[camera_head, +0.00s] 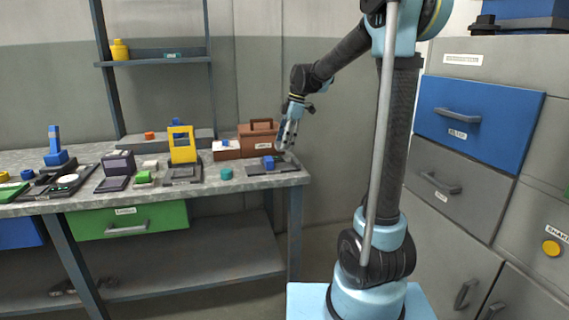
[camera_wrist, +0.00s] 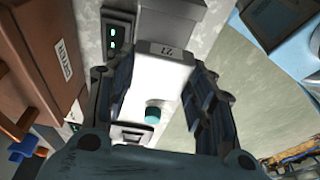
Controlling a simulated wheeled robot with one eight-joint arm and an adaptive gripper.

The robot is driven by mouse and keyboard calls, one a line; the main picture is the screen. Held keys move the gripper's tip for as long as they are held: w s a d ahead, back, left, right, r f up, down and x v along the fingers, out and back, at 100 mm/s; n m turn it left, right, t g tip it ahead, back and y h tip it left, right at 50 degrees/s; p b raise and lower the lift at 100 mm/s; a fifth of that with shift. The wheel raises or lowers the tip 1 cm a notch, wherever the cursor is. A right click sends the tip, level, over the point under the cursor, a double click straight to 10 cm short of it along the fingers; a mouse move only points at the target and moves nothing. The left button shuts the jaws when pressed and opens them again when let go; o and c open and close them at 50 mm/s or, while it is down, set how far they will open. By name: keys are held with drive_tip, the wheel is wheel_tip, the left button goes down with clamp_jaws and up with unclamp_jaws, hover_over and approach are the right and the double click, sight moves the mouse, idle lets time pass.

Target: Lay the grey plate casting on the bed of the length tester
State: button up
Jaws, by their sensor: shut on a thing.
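My gripper (camera_head: 287,138) is over the right end of the bench in the head view. In the wrist view its two dark fingers (camera_wrist: 160,100) stand on either side of a pale grey piece (camera_wrist: 162,75), which I take as the plate casting, and they are shut on it. A small dark number marks its far end. A teal cylinder (camera_wrist: 152,112) shows near the piece's lower part. A dark unit with green digits (camera_wrist: 113,38), likely the length tester, lies beside it.
The bench ends just right of my gripper.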

sight(283, 166)
drive_tip(key=shift+f, duration=3.55)
drive_tip(key=shift+f, duration=0.1)
drive_tip(key=o, duration=1.3)
drive_tip(key=s+v, duration=0.1)
drive_tip(key=v, duration=1.1)
drive_tip(key=s+d+f+m, duration=0.1)
drive_tip(key=s+d+m, duration=0.4)
drive_tip(key=s+d, duration=0.15)
drive_tip(key=s+d+f+m+t+h, duration=0.1)
drive_tip(key=s+d+f+m, duration=0.3)
drive_tip(key=s, duration=0.4)
drive_tip(key=s+d+f+m+t+h, duration=0.1)
drive_tip(key=s+d+f+m, duration=0.3)
drive_tip(key=s+f+m, duration=0.2)
drive_tip(key=s+d+f+m+t+h, duration=0.1)
drive_tip(key=s+d+f+m, duration=0.3)
drive_tip(key=s+f, duration=0.5)
drive_tip(key=shift+s+m, duration=1)
drive_tip(key=shift+s, duration=0.05)
